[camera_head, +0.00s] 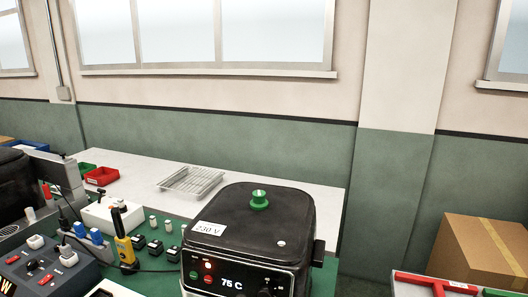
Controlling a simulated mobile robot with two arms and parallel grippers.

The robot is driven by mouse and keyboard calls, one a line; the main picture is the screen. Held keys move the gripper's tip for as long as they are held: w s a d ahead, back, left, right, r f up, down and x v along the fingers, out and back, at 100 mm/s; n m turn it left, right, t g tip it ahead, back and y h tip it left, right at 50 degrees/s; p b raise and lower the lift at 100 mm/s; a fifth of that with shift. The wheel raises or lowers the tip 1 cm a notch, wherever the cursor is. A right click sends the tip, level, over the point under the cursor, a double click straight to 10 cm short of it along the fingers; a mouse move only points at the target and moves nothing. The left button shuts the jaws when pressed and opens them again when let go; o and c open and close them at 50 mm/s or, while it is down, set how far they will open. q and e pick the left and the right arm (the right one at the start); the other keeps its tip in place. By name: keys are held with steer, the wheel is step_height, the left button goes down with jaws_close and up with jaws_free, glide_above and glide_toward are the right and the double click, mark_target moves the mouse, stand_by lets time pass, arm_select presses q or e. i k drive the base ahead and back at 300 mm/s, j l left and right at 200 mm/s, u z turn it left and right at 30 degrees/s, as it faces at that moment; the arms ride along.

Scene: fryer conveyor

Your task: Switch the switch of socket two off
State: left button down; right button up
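A dark grey socket panel (50,264) is at the lower left, cut off by the frame edge. White plugs (68,256) stand in it. Small red switches (44,278) lie beside the plugs. I cannot read any socket number, so I cannot tell which one is socket two, or whether its switch is on or off. Neither of my grippers shows in the view.
A black fryer (256,222) with a green knob, a "230 V" label and a "75 C" display stands at center. A yellow-and-black tool (123,240) and a white box (112,214) are left of it. A wire rack (190,180) lies behind. A cardboard box (480,250) is at right.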

mark_target(48, 276)
steer(key=u, duration=1.5)
steer(key=i+j+u, duration=0.45)
steer(key=i+u, duration=0.25)
steer(key=i, duration=0.2)
